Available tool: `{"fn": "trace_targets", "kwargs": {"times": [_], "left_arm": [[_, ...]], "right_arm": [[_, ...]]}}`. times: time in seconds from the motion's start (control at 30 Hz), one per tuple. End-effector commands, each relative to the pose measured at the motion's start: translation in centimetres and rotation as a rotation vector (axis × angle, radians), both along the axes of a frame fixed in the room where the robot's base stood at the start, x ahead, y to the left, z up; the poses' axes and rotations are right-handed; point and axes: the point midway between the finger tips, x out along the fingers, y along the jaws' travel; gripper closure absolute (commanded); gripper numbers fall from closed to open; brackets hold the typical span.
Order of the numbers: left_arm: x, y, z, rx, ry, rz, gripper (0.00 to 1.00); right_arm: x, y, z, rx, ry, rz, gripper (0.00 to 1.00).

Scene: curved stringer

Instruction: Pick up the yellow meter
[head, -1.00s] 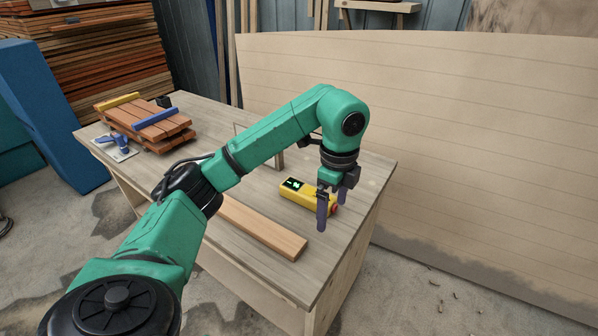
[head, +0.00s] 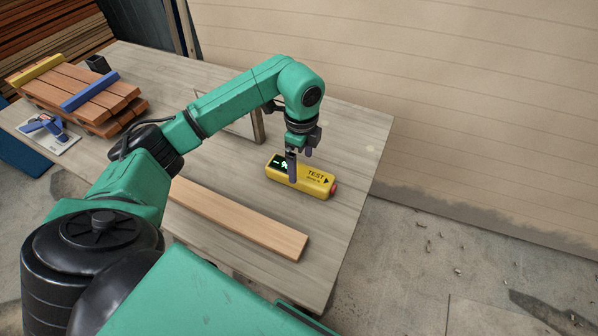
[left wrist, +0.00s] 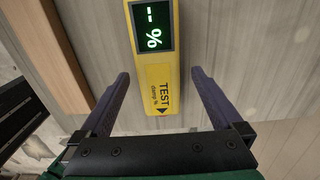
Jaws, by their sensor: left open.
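The yellow meter (head: 314,182) lies on the wooden table, with a dark screen showing green marks and the word TEST on its top. In the left wrist view the meter (left wrist: 157,85) reaches in from the top edge, and its near end lies between the fingers. My left gripper (head: 293,168) is open and empty, pointing down over the meter. In the left wrist view the two purple fingers of the left gripper (left wrist: 160,75) stand apart on either side of the meter, with a gap on each side. My right gripper is not in view.
A wooden plank (head: 240,217) lies on the table (head: 345,215) in front of the meter. Clamped boards (head: 85,92) and a blue tool (head: 45,125) lie at the left. The table's right edge is close to the meter.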

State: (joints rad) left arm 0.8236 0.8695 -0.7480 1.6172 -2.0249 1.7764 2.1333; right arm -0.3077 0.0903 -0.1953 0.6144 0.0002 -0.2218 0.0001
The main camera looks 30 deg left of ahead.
Motion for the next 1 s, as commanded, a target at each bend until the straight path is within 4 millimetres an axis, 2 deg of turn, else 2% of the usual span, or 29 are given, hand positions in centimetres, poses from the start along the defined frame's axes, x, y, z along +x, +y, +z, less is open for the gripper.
{"fn": "trace_targets", "kwargs": {"times": [0.13,0.23,0.33,0.47,0.5,0.57,0.7,0.77,1.0], "left_arm": [[-0.4,0.3,-2.3,0.001,0.006,0.001,0.00],[-0.3,0.2,-4.3,0.000,0.005,0.000,0.00],[-0.3,0.3,-5.1,0.001,0.001,0.000,0.00],[-0.3,0.3,-5.1,0.001,0.000,0.000,0.00],[-0.3,0.3,-5.1,0.001,0.000,0.000,0.04],[-0.3,0.3,-5.1,0.001,0.000,0.000,0.27],[-0.3,0.3,-5.1,0.001,0.000,0.000,0.80],[-0.2,0.3,-5.1,0.001,0.000,0.000,1.00],[-0.2,0.3,-4.9,0.000,-0.001,0.000,1.00]], "right_arm": [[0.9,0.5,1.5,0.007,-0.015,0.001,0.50],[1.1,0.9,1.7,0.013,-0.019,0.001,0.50],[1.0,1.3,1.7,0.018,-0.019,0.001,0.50],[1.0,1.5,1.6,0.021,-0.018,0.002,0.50],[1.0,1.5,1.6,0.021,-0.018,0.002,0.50],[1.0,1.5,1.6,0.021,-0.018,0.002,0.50],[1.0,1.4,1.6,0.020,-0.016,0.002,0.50],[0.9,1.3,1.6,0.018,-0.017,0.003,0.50],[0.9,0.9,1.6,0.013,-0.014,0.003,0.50]]}}
